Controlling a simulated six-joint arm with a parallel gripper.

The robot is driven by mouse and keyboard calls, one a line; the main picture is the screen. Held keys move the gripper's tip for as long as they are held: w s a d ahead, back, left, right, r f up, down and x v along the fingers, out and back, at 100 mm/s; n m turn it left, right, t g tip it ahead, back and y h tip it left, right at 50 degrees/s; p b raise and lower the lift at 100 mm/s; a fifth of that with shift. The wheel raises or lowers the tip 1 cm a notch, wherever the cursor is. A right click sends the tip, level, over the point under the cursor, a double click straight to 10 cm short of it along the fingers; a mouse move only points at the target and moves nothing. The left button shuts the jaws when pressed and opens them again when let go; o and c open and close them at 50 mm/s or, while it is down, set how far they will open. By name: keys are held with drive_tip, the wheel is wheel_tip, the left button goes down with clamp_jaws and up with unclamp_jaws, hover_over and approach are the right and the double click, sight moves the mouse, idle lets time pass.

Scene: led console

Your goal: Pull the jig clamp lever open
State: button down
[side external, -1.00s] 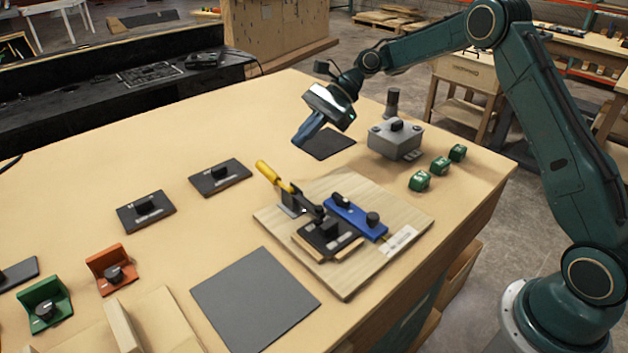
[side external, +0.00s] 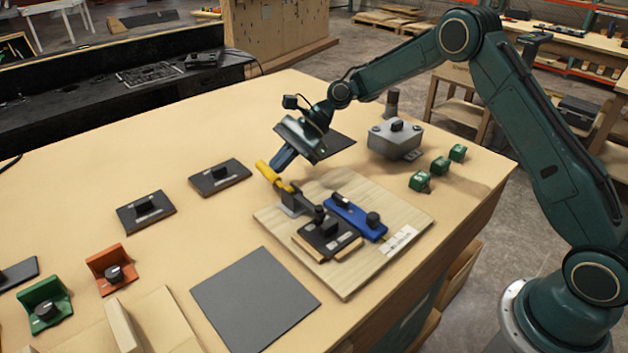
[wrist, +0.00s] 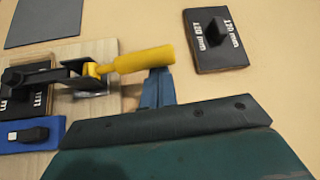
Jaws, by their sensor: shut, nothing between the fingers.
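The jig clamp lever has a yellow handle (side external: 269,174) that angles up to the left from the clamp on the wooden jig board (side external: 345,282). In the wrist view the yellow handle (wrist: 146,60) lies across the tip of my gripper. My gripper (side external: 279,160) has blue fingers, shut with nothing between them, right beside the handle's far end. In the wrist view my gripper (wrist: 157,82) partly passes under or behind the handle; I cannot tell if they touch. The clamp arm (side external: 309,209) reaches over a black block (side external: 327,236) on the jig.
A blue block with black knobs (side external: 357,218) sits on the jig board. Black labelled plates (side external: 220,178) lie to the left, and a grey box (side external: 395,140) and green blocks (side external: 440,165) to the right. A grey mat (side external: 255,300) lies in front.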

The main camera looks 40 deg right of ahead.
drive_tip(key=shift+r+n+t, duration=0.3)
drive_tip(key=shift+r+t, duration=0.1)
drive_tip(key=shift+r, duration=0.15)
idle(0.5)
drive_tip(key=shift+s+r+n+t, duration=0.2)
drive_tip(key=shift+r+n+t, duration=0.2)
drive_tip(key=shift+r+t, duration=0.1)
drive_tip(key=r+n+t, duration=0.1)
drive_tip(key=s+r+n+t+y, duration=0.1)
drive_tip(key=t, duration=0.1)
drive_tip(key=shift+s+r, duration=0.15)
drive_tip(key=shift+s+r+n+t+y, duration=0.25)
drive_tip(key=shift+s+r+n+t, duration=0.45)
drive_tip(key=shift+s, duration=0.3)
drive_tip(key=shift+s+r+n+t+y, duration=0.25)
drive_tip(key=shift+s+r+n+t, duration=0.4)
drive_tip(key=shift+s, duration=0.3)
drive_tip(key=shift+s+d, duration=0.1)
drive_tip(key=f+v, duration=0.1)
drive_tip(key=v, duration=0.8)
drive_tip(key=shift+s+d, duration=0.35)
drive_tip(key=shift+s, duration=0.05)
drive_tip(key=shift+a, duration=0.1)
